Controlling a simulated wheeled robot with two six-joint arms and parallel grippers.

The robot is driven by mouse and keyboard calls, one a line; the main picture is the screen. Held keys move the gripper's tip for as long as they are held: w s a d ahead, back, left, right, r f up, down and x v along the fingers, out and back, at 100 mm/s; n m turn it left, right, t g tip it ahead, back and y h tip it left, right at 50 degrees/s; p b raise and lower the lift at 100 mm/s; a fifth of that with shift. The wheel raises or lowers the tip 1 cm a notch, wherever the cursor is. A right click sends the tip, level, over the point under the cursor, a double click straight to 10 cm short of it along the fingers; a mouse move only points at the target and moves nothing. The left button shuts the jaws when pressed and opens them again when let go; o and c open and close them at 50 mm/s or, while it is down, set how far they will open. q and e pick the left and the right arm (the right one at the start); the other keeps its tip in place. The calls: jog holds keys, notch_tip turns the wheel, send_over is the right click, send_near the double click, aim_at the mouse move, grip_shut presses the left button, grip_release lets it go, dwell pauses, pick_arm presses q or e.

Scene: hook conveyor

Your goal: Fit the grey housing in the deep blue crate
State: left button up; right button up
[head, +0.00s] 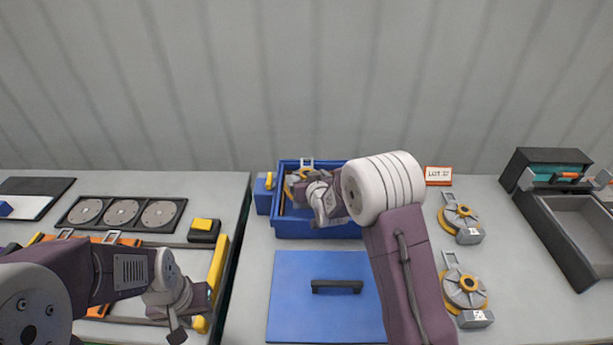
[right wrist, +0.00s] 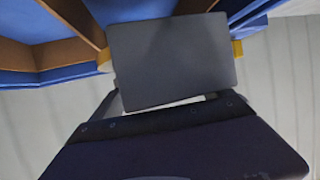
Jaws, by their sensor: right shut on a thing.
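The deep blue crate (head: 318,230) stands open at the back middle of the grey table. Brown dividers (right wrist: 72,18) inside it show in the right wrist view. My right gripper (head: 305,190) is over the crate, shut on a grey housing with a yellow ring (head: 289,188). The housing's flat grey block (right wrist: 172,62) fills the middle of the right wrist view. The housing overlaps the crate's left part; its depth in the compartment is hidden by my arm. Two more grey housings (head: 460,219) (head: 463,289) lie on the table at right. My left gripper (head: 190,318) is low at left, its fingers unclear.
A blue lid (head: 285,300) with a black handle lies in front of the crate. A dark open box (head: 560,245) stands far right, and a LOT sign (head: 438,175) behind the housings. A black tray with three discs (head: 120,212) and a yellow-edged conveyor (head: 219,265) are at left.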

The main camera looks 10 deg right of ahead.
pick_arm(q)
jog(key=shift+a, duration=0.1)
pick_arm(e)
jog(key=shift+a+r, duration=0.1)
pick_arm(q)
jog(key=shift+f, duration=0.3)
dwell(0.6)
jog(key=shift+f+b, duration=0.25)
jog(key=shift+b, duration=0.25)
pick_arm(e)
jog(key=shift+f, duration=0.3)
pick_arm(q)
jog(key=shift+f, duration=0.25)
pick_arm(e)
jog(key=shift+f, duration=0.1)
pick_arm(q)
jog(key=shift+f+b, duration=0.4)
jog(key=shift+b, duration=0.3)
pick_arm(e)
jog(key=shift+f, duration=0.45)
